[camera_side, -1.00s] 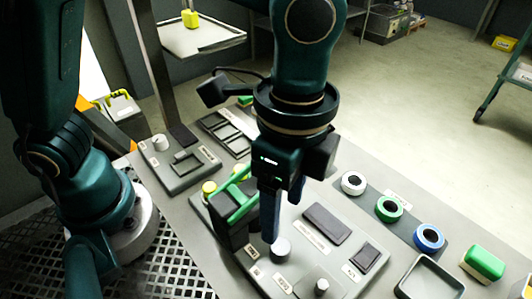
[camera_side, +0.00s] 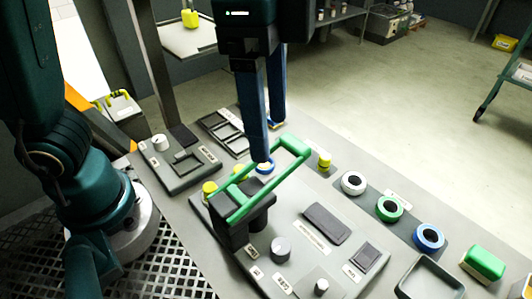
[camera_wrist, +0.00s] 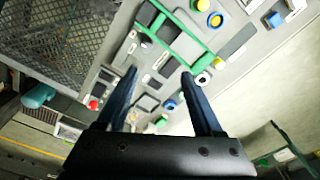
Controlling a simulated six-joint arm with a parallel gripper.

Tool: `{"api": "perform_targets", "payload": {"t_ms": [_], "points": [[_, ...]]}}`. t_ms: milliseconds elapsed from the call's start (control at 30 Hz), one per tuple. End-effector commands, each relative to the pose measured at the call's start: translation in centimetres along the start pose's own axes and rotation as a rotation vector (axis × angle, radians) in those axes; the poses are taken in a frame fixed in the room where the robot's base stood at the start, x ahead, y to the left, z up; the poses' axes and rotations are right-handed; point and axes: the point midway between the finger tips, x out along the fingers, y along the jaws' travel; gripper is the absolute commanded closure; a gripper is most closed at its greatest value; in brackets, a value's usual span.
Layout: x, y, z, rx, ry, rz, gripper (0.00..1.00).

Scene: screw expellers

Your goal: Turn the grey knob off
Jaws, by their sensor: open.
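A round grey knob (camera_side: 281,249) stands on the grey panel at the front middle in the side view, beside the black base of a green handle. A smaller light grey knob (camera_side: 321,286) stands on a plate nearer the front edge. Another pale knob (camera_side: 160,142) sits on the panel at the back left. Which way the knobs point is too small to tell. My gripper (camera_side: 269,140) is open and empty, its blue fingers pointing down behind the green handle, well away from the front grey knob. The fingers also show in the wrist view (camera_wrist: 158,73), where I cannot pick out the knobs surely.
The green handle (camera_side: 292,143) rises between my gripper and the front knob. Yellow buttons (camera_side: 209,188) flank it. White, green and blue rings (camera_side: 428,237) line the right, with a green-topped block (camera_side: 485,262) and an open tray (camera_side: 430,280).

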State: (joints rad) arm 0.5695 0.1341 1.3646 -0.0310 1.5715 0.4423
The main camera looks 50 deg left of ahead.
Motion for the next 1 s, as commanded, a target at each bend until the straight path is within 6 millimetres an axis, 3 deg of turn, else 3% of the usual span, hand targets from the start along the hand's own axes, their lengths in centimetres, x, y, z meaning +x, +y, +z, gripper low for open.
{"api": "perform_targets", "payload": {"t_ms": [500, 1000], "points": [[-1.4, -3.2, 6.0, -0.419, 0.154, -0.112, 0.32], [-0.6, -4.2, 11.6, -0.806, 0.303, -0.226, 0.32]]}}
